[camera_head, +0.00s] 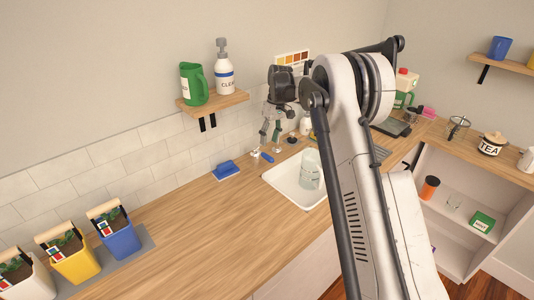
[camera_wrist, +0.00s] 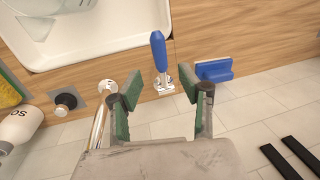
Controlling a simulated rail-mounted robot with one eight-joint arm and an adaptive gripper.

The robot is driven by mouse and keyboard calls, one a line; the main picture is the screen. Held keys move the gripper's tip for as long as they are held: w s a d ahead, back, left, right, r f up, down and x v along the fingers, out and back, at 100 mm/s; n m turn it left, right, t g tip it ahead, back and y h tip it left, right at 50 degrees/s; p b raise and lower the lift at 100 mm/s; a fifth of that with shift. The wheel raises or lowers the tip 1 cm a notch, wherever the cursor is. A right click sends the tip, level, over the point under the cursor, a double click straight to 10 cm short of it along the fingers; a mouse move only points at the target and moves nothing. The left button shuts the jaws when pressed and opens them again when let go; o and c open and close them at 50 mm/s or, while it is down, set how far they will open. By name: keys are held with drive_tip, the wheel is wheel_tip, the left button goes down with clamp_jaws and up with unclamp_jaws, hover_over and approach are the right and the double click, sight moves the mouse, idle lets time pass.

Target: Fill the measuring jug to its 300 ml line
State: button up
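The clear measuring jug (camera_head: 311,172) stands in the white sink (camera_head: 286,183). Its base part also shows at the top left of the wrist view (camera_wrist: 38,12). Its markings and any water in it cannot be made out. A tap lever with a blue handle (camera_wrist: 158,52) sits on a metal base behind the sink; it also shows in the head view (camera_head: 267,157). A chrome pipe (camera_wrist: 101,122) stands to the left of my gripper in the wrist view. My gripper (camera_wrist: 158,106) is open and empty, its green-padded fingers apart, with the lever beyond the gap between them.
A blue block-like holder (camera_wrist: 214,69) lies right of the lever. A black knob (camera_wrist: 65,102), a white bottle (camera_wrist: 18,125) and a yellow-green sponge (camera_wrist: 9,91) are to the left. A wall shelf (camera_head: 212,103) holds a green jug and pump bottle.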

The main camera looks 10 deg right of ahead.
sight(263, 155)
drive_tip(key=f, duration=0.4)
drive_tip(key=a+f+p, duration=0.1)
drive_tip(key=f, duration=0.1)
drive_tip(key=shift+s+a+f, duration=0.1)
drive_tip(key=shift+s+f, duration=0.2)
drive_tip(key=shift+f, duration=0.1)
drive_tip(key=shift+c, duration=0.3)
clamp_jaws()
